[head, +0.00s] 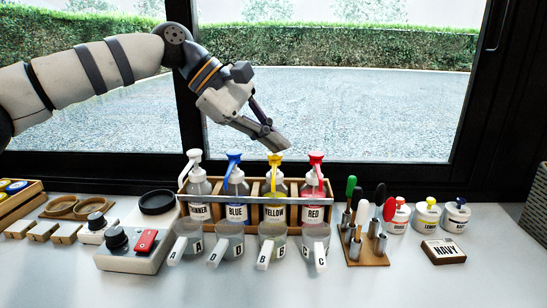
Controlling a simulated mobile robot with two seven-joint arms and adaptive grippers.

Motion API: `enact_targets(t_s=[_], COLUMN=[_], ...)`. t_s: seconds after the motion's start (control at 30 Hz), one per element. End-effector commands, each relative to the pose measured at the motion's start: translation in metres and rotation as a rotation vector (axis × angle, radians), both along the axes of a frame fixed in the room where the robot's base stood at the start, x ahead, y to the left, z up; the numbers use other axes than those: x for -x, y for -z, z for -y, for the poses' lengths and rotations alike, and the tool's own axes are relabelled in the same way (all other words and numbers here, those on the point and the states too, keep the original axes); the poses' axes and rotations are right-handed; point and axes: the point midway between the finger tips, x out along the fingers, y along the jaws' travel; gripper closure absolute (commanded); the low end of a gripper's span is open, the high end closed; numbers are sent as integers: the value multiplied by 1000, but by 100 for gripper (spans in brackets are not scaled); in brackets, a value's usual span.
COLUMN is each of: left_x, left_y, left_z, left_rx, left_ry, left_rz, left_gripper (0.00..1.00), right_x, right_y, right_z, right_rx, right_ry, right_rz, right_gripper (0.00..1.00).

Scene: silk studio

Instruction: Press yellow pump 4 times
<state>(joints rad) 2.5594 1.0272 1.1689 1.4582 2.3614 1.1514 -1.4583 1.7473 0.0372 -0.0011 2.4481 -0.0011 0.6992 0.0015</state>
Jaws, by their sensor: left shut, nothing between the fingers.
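The yellow pump (275,161) tops a clear bottle labelled YELLOW (274,211) in a wooden rack (254,214). Blue (234,160) and white (194,157) pumps stand to its left, and a red pump (316,160) stands to its right. My left gripper (284,144) comes down from the upper left, fingers shut and empty. Its tips appear just above the yellow pump head in the head view; I cannot tell whether they touch it. My right gripper is not in view.
Clear cups with lettered tags (229,246) stand in front of the rack. A holder with coloured-handle tools (364,245), small jars (427,216) and a NAVY block (443,251) are at the right. A device with a red switch (146,241) sits at the left. The front of the table is clear.

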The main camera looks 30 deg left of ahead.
Motion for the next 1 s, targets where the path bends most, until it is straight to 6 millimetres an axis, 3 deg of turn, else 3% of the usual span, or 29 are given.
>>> enact_targets(t_s=[0.13, 0.47, 0.8, 1.0], left_x=[1, 0, 1, 1], left_y=[-17, -20, -68, -78], left_z=[0, 0, 0, 0], left_rx=[2, 2, 2, 3], left_ry=[0, -1, -1, 0], left_rz=[8, 5, 12, 6], left_gripper=[100, 100, 100, 100], right_x=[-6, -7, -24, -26], right_y=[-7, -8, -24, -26], right_z=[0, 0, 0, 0], right_rx=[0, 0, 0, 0], right_ry=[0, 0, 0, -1], right_rz=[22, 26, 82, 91], right_gripper=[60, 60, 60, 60])
